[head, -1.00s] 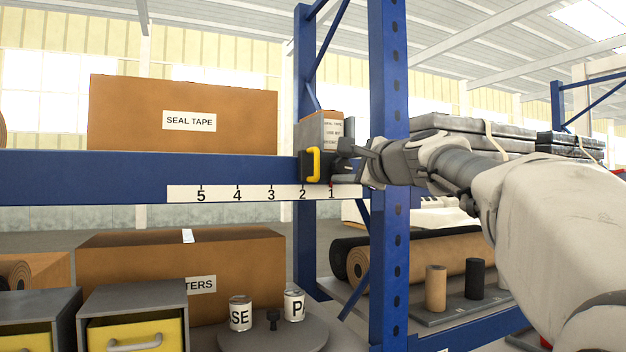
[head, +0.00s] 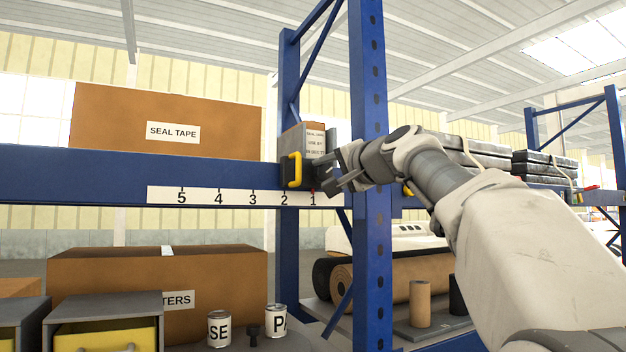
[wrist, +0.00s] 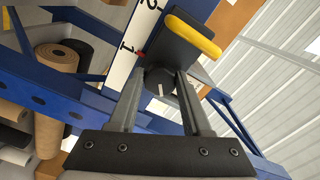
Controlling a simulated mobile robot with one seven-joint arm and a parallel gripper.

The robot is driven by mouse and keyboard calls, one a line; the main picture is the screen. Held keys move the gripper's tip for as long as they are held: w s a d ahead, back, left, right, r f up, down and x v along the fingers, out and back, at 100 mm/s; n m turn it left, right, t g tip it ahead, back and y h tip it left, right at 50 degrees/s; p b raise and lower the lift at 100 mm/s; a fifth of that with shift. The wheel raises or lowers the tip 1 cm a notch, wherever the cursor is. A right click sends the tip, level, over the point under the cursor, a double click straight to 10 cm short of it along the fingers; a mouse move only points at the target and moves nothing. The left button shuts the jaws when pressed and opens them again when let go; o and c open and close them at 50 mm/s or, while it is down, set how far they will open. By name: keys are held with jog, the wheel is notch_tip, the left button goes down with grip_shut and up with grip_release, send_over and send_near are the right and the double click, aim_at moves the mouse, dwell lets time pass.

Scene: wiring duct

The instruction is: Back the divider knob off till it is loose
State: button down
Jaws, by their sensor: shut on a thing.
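The divider (head: 283,174) is a dark block with a yellow handle (head: 295,170) on the front of the blue beam, its red pointer by the 1 mark. The divider also shows in the wrist view (wrist: 180,48), where the yellow handle (wrist: 192,36) lies beyond my fingers. The divider knob (wrist: 158,82) is a dark round piece with a white line on its face. My gripper (head: 330,170) is at the divider's right side. In the wrist view my gripper (wrist: 160,85) has one finger on each side of the knob and is shut on it. The knob is hidden in the head view.
The number strip (head: 232,196) runs along the blue beam (head: 120,172). A blue upright (head: 368,120) stands close beside my wrist. A SEAL TAPE box (head: 165,105) sits on the shelf at left. A small labelled box (head: 305,142) stands behind the divider.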

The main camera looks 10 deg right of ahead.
jog(key=shift+n, duration=0.4)
jog(key=shift+c, duration=1.7)
grip_release()
jog(key=b+v, duration=0.3)
jog(key=v, duration=1.4)
jog(key=shift+s, duration=0.2)
